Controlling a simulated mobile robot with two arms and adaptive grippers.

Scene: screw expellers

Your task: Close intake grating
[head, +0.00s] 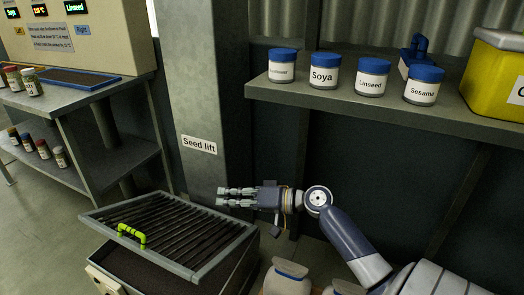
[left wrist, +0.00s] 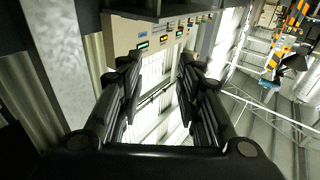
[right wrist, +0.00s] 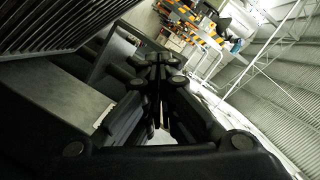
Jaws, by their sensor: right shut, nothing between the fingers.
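The intake grating (head: 195,228), a grey frame with dark bars, sits over a box-like intake (head: 104,280) at the lower left of the head view. Its near edge stands above the box, with the dark interior showing below, so it looks raised. A bright green handle (head: 131,234) is on its near left part. The grating's bars also show at the upper left of the right wrist view (right wrist: 60,22). My right gripper (head: 221,197) is shut and empty, above the grating's far right side and apart from the handle. My left gripper (left wrist: 155,70) is open and empty, outside the head view.
A column labelled Seed lift (head: 190,90) rises behind the grating. A shelf (head: 390,110) at right holds several labelled jars and a yellow container (head: 490,75). A metal bench (head: 60,100) stands at left. Pale sacks (head: 287,278) stand below my right arm.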

